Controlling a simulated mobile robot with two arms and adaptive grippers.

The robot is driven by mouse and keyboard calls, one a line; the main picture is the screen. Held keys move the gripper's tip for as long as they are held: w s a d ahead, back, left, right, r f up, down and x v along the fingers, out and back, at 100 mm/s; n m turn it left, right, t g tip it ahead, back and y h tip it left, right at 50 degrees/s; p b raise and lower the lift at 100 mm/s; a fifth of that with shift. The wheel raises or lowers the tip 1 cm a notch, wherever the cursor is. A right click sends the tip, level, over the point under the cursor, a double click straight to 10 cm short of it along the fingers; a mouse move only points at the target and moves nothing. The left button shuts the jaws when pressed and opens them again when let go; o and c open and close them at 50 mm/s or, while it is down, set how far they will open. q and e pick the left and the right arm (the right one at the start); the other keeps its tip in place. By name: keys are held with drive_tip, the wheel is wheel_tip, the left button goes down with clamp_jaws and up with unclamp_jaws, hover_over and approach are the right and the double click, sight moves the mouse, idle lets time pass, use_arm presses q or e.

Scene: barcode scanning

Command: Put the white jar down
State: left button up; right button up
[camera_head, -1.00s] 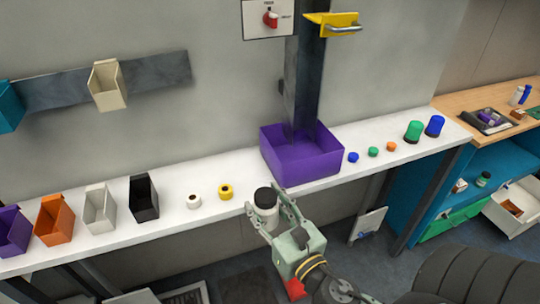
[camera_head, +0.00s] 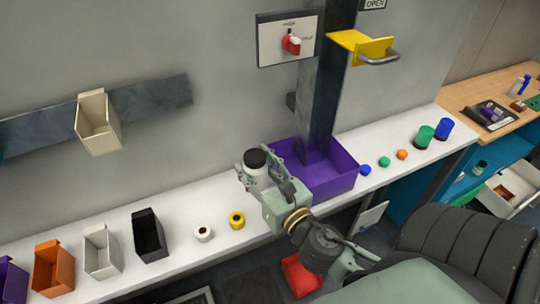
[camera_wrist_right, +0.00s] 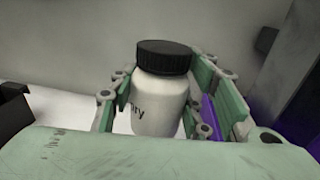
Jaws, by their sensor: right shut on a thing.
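The white jar (camera_head: 255,172) with a black lid is upright between the fingers of my right gripper (camera_head: 262,176), which is shut on it. In the right wrist view the jar (camera_wrist_right: 159,105) stands between the two green fingers, with part of dark lettering showing on its side. In the head view the jar appears in front of the back wall, just left of the purple bin (camera_head: 335,180) and over the white shelf (camera_head: 190,205). I cannot tell how far it is above the shelf. My left gripper is out of view.
White and yellow rolls (camera_head: 237,220) lie left of the gripper, then a black bin (camera_head: 149,236) and several other bins. Blue, green and orange caps (camera_head: 384,161) and two jars (camera_head: 424,137) stand right of the purple bin. Bare shelf shows behind the rolls.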

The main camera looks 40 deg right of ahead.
sight(257, 187)
drive_tip(key=f, duration=0.1)
drive_tip(key=f+b, duration=0.1)
drive_tip(key=f, duration=0.1)
drive_tip(key=shift+w, duration=0.4)
drive_tip(key=f+b, duration=0.1)
drive_tip(key=f, duration=0.1)
drive_tip(key=s+f+b, duration=0.1)
drive_tip(key=f, duration=0.1)
wheel_tip(257, 187, down, 2)
drive_tip(key=shift+w+f+b, duration=0.15)
drive_tip(key=shift+f+b, duration=0.1)
drive_tip(key=shift+b, duration=0.7)
drive_tip(key=shift+f, duration=0.2)
drive_tip(key=shift+r, duration=0.1)
drive_tip(key=o, duration=0.8)
drive_tip(key=shift+f, duration=0.25)
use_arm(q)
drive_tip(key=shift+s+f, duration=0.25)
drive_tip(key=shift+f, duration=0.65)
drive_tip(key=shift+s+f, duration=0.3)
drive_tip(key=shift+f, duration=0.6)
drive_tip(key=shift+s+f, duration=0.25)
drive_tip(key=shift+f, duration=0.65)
use_arm(e)
drive_tip(key=o, duration=0.5)
drive_tip(key=shift+r, duration=0.1)
